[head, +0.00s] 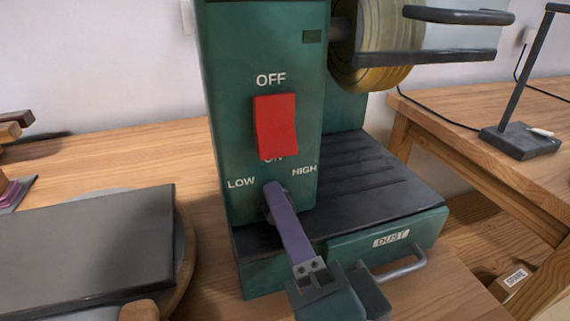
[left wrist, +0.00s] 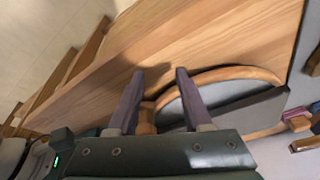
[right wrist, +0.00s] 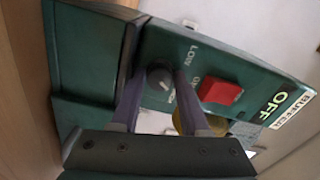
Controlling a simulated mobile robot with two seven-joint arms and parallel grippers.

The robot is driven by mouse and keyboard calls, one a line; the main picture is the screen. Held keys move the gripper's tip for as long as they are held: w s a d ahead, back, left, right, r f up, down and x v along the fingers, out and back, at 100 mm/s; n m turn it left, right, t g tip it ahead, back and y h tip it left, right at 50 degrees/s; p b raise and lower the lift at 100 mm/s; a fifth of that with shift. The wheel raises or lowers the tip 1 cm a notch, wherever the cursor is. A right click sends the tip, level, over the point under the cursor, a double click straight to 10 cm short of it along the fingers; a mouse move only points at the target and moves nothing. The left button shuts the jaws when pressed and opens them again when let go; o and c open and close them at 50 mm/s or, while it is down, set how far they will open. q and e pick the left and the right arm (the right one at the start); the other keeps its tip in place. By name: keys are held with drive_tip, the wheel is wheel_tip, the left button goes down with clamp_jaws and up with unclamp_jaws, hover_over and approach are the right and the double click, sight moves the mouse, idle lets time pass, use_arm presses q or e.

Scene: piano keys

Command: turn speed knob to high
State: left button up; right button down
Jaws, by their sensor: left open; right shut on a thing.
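The dark round speed knob (right wrist: 159,74) sits on the green front panel of the machine, between the words LOW and HIGH. My right gripper (head: 273,190) reaches it from below in the head view and is shut on it. In the right wrist view the two purple fingers (right wrist: 160,80) stand on either side of the knob. A small pale mark shows on the knob, but its exact setting is hard to tell. In the head view the fingers hide most of the knob. My left gripper (left wrist: 160,74) is open and empty, above the wooden table in the left wrist view.
A red switch (head: 276,126) is just above the knob, between OFF and the partly covered ON. A wheel (head: 372,40) with dark bars juts out at upper right. A DUST drawer (head: 390,240) lies below. A grey slab (head: 85,240) lies at left.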

use_arm(q)
drive_tip(key=shift+f, duration=0.2)
use_arm(e)
drive_tip(key=shift+m, duration=1.2)
drive_tip(key=shift+c, duration=2)
unclamp_jaws()
drive_tip(key=shift+f, duration=0.1)
